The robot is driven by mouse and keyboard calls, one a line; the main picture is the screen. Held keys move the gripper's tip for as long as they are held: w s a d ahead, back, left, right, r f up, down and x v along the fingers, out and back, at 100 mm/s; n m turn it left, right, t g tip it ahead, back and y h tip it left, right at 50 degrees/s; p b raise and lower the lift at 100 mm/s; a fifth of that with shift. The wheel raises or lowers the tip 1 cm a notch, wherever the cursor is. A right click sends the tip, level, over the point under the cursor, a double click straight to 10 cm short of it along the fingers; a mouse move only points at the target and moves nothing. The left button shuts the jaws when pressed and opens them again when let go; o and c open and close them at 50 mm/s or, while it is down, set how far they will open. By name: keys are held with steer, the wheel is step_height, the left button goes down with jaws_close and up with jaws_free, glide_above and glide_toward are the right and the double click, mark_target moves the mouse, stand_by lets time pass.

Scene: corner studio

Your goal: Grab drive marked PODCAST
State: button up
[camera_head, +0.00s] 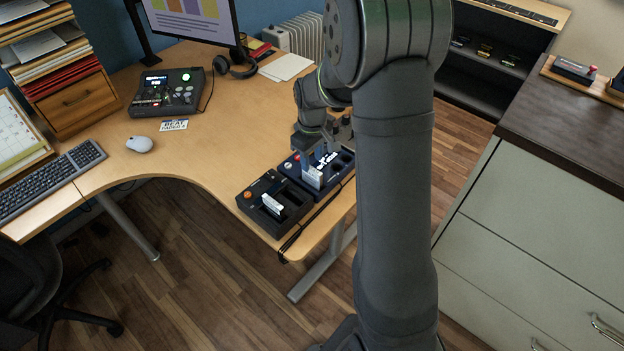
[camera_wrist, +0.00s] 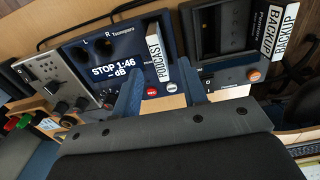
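The drive marked PODCAST (camera_wrist: 157,52) stands in a dark blue recorder-like dock (camera_wrist: 75,52) whose display reads STOP 1:46. In the head view its pale label (camera_head: 312,178) shows at the dock (camera_head: 289,168) by the desk's right end. My gripper (camera_wrist: 160,88) has its two blue fingers apart, one on either side of the drive's line, with a visible gap to the label. In the head view my gripper (camera_head: 320,160) is low over the dock. Whether the fingertips reach down beside the drive is hard to tell.
A black dock (camera_head: 248,200) beside it holds a drive marked BACKUP (camera_wrist: 285,27), also in the head view (camera_head: 272,204). A grey device with knobs (camera_wrist: 50,78) is on the other side. A mixer (camera_head: 168,92), headphones (camera_head: 240,65) and mouse (camera_head: 139,144) lie farther off.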

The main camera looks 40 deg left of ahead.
mark_target(312, 168)
step_height(312, 168, down, 7)
steer(key=shift+w+a+f, duration=0.1)
steer(key=shift+f, duration=0.05)
stand_by(0.4)
jaws_close()
